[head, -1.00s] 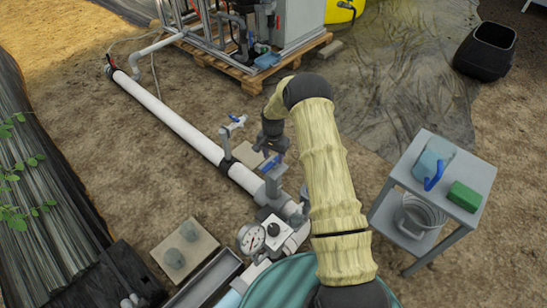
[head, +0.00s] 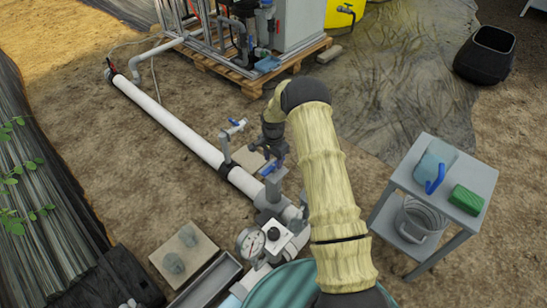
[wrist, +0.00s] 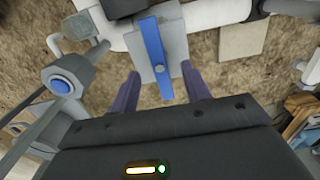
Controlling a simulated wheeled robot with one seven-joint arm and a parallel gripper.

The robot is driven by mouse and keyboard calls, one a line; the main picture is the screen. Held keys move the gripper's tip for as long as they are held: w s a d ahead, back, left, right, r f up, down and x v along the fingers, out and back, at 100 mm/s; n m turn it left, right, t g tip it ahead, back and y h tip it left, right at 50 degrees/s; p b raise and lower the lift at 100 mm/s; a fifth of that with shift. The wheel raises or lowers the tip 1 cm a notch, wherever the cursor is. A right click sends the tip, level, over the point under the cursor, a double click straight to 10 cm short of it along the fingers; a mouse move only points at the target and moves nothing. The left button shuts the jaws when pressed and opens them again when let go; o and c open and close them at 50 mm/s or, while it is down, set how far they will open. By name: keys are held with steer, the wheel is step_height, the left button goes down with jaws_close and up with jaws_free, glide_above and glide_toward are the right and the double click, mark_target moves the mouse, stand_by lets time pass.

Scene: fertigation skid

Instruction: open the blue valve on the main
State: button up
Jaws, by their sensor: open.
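The white main pipe (head: 170,123) runs diagonally across the ground in the head view. A grey valve with a blue lever handle (head: 268,168) stands on its near part. In the wrist view the blue handle (wrist: 153,45) lies crosswise to the pipe on the grey valve body. My gripper (head: 277,156) is just above this valve in the head view, with its fingers partly hard to make out. In the wrist view my gripper (wrist: 160,84) is open, one dark finger on each side of the handle, with gaps visible; contact cannot be seen.
A second blue-handled valve (head: 236,125) stands farther up the pipe. A small grey table (head: 478,181) with a blue jug and green sponge stands right. A pallet skid (head: 235,72) is behind.

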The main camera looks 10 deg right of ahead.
mark_target(273, 165)
steer(key=shift+f, duration=0.1)
stand_by(0.3)
steer(key=shift+f+b, duration=1)
steer(key=shift+f, duration=1.15)
steer(key=shift+c, duration=0.6)
steer(key=shift+s, duration=0.1)
steer(key=c, duration=0.9)
steer(key=n+p, duration=0.1)
steer(key=n, duration=0.4)
steer(key=shift+p, duration=0.3)
steer(key=n+p, duration=0.1)
steer(key=n, duration=0.3)
steer(key=shift+s+f, duration=0.1)
steer(key=n+p, duration=0.1)
steer(key=n, duration=0.4)
steer(key=shift+n, duration=0.4)
steer(key=shift+o, duration=0.2)
steer(key=n, duration=0.4)
steer(key=shift+f+n, duration=0.1)
steer(key=shift+n, duration=0.3)
